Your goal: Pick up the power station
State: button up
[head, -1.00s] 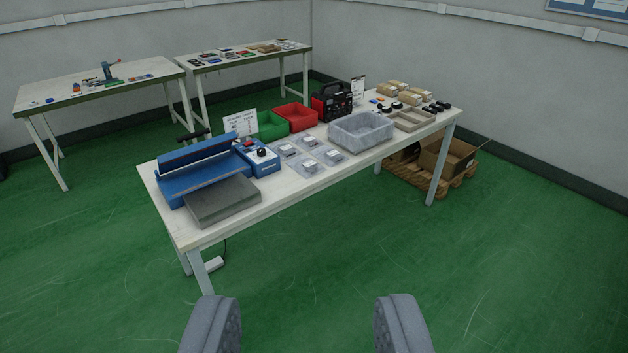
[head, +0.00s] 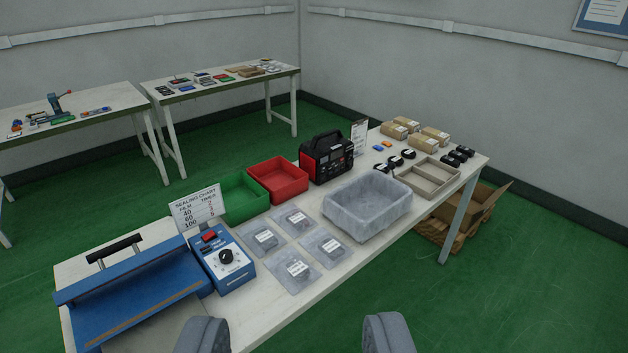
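The power station (head: 328,158) is a black and red box with a carry handle on top. It stands upright near the back edge of the long white table, right of the red bin. My gripper (head: 292,345) is at the bottom of the head view, its two grey fingers wide apart with nothing between them. It is well short of the power station, over the near side of the table in the picture. The power station's back and far side are hidden.
On the table (head: 285,317) are a blue sealer (head: 140,290), a timer box (head: 222,258), a sign (head: 198,207), green (head: 240,198) and red bins (head: 280,182), several bagged parts, a grey tub (head: 367,205) and a divided tray (head: 428,178). A cardboard box (head: 478,208) is on the floor at right.

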aim_at(326, 156)
jog(key=u, duration=0.1)
jog(key=i, duration=0.4)
jog(key=z, duration=1.05)
jog(key=i, duration=2.9)
jog(key=u, duration=2.2)
jog(key=i, duration=0.4)
jog(key=u, duration=0.05)
